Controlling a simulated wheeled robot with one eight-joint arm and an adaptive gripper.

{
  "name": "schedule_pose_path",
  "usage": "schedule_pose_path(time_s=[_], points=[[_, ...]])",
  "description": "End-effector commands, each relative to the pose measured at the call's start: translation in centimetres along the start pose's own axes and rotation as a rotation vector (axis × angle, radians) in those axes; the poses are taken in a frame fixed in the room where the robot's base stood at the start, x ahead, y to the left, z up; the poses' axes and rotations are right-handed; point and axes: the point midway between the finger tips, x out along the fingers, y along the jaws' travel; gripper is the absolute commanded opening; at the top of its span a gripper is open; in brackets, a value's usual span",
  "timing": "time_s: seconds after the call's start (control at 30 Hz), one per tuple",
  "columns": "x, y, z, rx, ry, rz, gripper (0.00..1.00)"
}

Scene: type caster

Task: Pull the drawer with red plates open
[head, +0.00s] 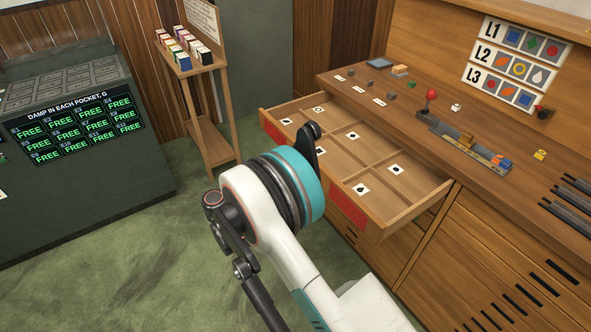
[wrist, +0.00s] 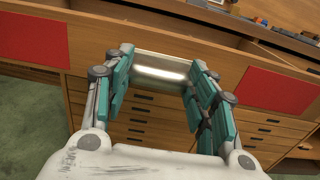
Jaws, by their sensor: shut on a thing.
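The wooden drawer (head: 405,208) with red plates stands pulled out from the cabinet in the head view, its divided compartments showing from above. One red plate (head: 348,209) is on the right of its front and another (head: 271,128) on the left. In the wrist view the left plate (wrist: 32,38) and right plate (wrist: 275,86) flank a shiny metal handle (wrist: 160,73). My gripper (wrist: 161,80) is shut on this handle, with a teal finger at each end. In the head view my arm hides the handle and most of the gripper.
The cabinet top (head: 440,150) carries a red-knobbed lever (head: 430,96) and small blocks. Lower drawers (head: 500,262) are closed. A wooden stand (head: 205,100) and a dark green console (head: 70,150) are at left. Green floor (head: 130,255) lies open between console and arm.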

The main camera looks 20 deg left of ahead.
Motion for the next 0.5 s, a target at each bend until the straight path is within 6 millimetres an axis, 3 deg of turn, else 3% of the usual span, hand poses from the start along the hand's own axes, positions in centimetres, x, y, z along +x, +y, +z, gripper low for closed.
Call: schedule_pose_path(time_s=[0.27, 0.3, 0.4, 0.5], points=[[-0.06, 0.04, -0.04, 0.0, 0.001, 0.001, 0.09], [-0.06, 0.04, -0.04, 0.0, 0.001, 0.001, 0.56], [-0.05, 0.04, -0.04, 0.0, 0.001, 0.001, 0.73], [-0.04, 0.03, -0.03, 0.0, 0.001, 0.001, 0.73]])
